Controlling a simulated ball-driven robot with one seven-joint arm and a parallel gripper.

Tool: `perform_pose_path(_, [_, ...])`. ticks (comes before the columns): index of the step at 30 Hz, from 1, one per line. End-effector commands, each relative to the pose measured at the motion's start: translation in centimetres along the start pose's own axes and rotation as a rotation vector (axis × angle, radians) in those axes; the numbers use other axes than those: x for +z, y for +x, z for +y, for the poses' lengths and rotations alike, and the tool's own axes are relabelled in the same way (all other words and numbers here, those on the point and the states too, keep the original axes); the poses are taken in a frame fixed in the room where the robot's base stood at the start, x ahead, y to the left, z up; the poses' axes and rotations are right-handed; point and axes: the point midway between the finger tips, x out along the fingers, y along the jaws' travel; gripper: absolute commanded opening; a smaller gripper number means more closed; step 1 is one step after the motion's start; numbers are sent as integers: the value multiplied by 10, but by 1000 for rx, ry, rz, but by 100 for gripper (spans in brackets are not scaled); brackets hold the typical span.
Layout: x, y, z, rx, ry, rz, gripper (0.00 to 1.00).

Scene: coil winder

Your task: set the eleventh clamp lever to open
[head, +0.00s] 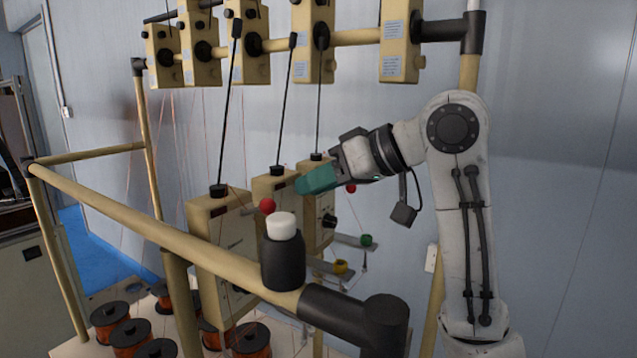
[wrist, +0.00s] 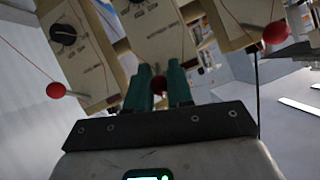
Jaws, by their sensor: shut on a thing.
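Three beige tensioner boxes stand in a row at the middle of the head view, the front one (head: 222,235) nearest, then the middle box (head: 272,190) and the far box (head: 317,210). Red ball-ended levers show on them. One red ball (head: 267,205) is left of my gripper and another (head: 351,188) is right of it. My gripper (head: 303,184) has teal fingers at the middle box. In the wrist view the fingers (wrist: 158,75) are closed around a red lever ball (wrist: 159,84), mostly hidden between them. Neighbouring red balls (wrist: 55,91) and (wrist: 276,32) are free on both sides. I cannot read any box number.
A beige tube rail (head: 150,218) with a black-and-white post (head: 282,250) crosses in front of the boxes. Upper beige units (head: 400,45) hang on a bar above. Thin rods and wires run between. Copper spools (head: 130,335) stand below left. Free room lies right of my arm.

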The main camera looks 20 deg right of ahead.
Motion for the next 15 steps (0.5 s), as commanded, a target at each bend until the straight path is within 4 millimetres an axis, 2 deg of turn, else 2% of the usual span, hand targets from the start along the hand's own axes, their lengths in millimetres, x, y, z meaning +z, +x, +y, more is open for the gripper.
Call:
perform_pose_path(5, [-1,0,0,1,1,3,0])
perform_pose_path(6, [-1,0,0,1,1,4,22])
perform_pose_path(13, [-1,0,0,0,0,3,44])
perform_pose_path(15, [-1,0,0,0,0,3,45])
